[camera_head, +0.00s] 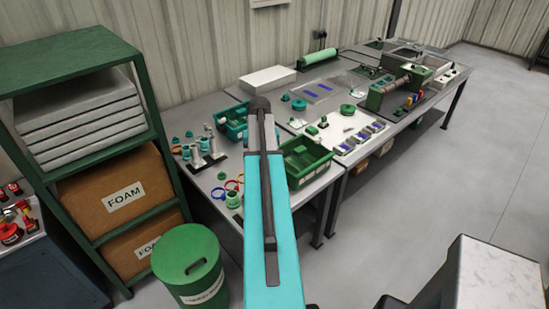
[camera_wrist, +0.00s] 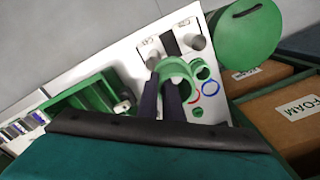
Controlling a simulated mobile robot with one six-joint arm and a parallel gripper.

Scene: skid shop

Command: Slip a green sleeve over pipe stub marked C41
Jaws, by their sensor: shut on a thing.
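In the wrist view my gripper (camera_wrist: 162,84) is shut on a green sleeve (camera_wrist: 178,68), held by its near side between the dark fingers. Two grey pipe stubs stand on a dark-and-white base beyond it: one (camera_wrist: 153,61) just left of the sleeve, the other (camera_wrist: 195,42) farther right. A marking seems to start with C by the left stub, but it is too small to read. I cannot tell whether the sleeve touches a stub.
A green bin (camera_head: 307,161) stands on the bench right of my arm. Another green fitting (camera_head: 233,199) and coloured rings (camera_head: 218,193) lie near the front edge. A green drum (camera_head: 188,265) stands on the floor beside a foam shelf (camera_head: 135,195).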

